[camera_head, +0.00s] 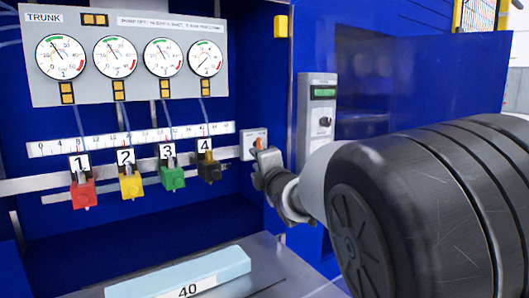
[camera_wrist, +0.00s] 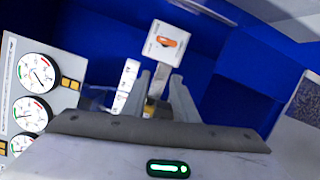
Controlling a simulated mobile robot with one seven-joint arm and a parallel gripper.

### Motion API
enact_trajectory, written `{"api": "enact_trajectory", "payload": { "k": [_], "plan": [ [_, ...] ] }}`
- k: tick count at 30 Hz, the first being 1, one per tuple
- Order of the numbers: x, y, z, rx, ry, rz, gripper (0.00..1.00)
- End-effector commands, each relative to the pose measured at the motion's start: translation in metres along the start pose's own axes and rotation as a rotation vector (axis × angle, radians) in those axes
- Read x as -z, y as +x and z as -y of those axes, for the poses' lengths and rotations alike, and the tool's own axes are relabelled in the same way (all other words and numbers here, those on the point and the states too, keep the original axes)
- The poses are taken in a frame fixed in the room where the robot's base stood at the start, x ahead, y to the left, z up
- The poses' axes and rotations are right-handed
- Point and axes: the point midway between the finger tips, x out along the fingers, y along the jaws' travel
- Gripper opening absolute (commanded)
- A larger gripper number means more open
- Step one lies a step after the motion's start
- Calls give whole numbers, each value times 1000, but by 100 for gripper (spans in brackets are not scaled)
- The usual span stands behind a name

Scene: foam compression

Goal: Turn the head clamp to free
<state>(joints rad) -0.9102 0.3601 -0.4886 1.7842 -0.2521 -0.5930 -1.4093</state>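The head clamp appears as a small orange knob (camera_head: 258,143) on a white plate (camera_head: 248,154), right of the numbered valves. In the wrist view, the orange knob (camera_wrist: 167,42) sits tilted on its white plate (camera_wrist: 154,50), beyond my fingertips. The small print on the plate is not readable. My gripper (camera_head: 263,157) is close to the plate and overlaps part of it in the head view. In the wrist view, my gripper (camera_wrist: 166,76) shows two fingers apart, with nothing held between them. Whether a fingertip touches the plate cannot be told.
Red (camera_head: 83,193), yellow (camera_head: 131,185), green (camera_head: 172,177) and black (camera_head: 209,170) valves hang on a rail to the left. Above is a gauge panel (camera_head: 135,20). A grey control box (camera_head: 317,118) stands right. A pale blue block (camera_head: 180,275) lies below.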

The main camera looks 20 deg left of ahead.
Motion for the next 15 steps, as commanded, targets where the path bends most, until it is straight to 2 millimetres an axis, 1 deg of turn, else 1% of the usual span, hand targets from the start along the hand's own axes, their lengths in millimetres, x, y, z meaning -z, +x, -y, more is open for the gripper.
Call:
{"api": "enact_trajectory", "payload": {
  "k": [1,2,3,5,6,7,9,10,11,13,14,15],
  "plan": [
    [3,6,21,58,14,11,35],
    [4,8,36,96,28,25,40],
    [3,12,57,152,45,53,47],
    [0,13,88,235,68,107,57],
    [-2,12,104,279,78,150,58],
    [-5,10,111,303,85,182,58],
    [-10,6,120,337,92,254,58],
    [-10,4,126,343,93,284,58],
    [-10,2,129,344,94,314,58],
    [-8,-3,118,324,93,382,58],
    [-6,-5,108,306,94,410,58],
    [-1,-8,93,273,97,441,58]
  ]
}}
